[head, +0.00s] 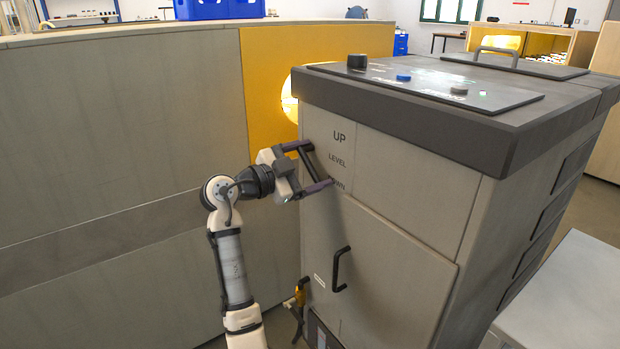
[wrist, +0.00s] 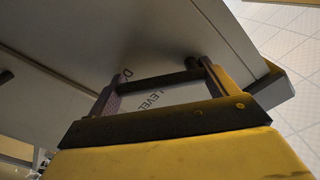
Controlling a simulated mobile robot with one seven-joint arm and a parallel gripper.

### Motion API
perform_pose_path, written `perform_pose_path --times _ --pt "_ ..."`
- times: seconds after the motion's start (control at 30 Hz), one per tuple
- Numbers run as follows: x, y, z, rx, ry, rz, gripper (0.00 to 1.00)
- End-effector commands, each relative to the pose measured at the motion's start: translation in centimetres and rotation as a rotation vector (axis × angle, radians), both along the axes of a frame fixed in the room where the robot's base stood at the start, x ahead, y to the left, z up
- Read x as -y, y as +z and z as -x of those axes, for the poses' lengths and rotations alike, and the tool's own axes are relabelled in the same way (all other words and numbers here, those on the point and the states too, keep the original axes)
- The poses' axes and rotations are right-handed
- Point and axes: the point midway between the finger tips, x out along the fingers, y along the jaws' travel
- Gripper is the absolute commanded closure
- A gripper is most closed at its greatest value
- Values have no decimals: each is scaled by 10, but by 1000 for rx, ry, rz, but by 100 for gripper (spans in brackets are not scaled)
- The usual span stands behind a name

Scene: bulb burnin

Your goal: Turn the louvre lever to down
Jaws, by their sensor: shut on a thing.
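The louvre lever (head: 313,165) is a dark bar on the grey cabinet's front, beside the printed words UP, LEVEL and DOWN. It slants from upper left to lower right, its lower end beside DOWN, whose first letters are covered. My gripper (head: 317,166) is at the panel, its two fingers set wide apart on the bar's ends. In the wrist view the lever (wrist: 163,81) spans between the fingertips of my gripper (wrist: 158,84), with LEVEL and part of DOWN printed near it. I cannot tell the lever's exact setting.
The grey cabinet (head: 400,230) has a black door handle (head: 341,268) below the lever and knobs on its sloped top (head: 430,85).

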Motion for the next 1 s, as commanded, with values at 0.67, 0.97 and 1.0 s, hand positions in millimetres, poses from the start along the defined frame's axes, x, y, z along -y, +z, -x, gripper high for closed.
perform_pose_path --times 0.67,0.97,1.0 --pt "-1 -3 0 44 -3 -37 56" --pt "-1 -2 -1 42 -2 -34 0" --pt "-1 -2 0 42 -1 -33 0"
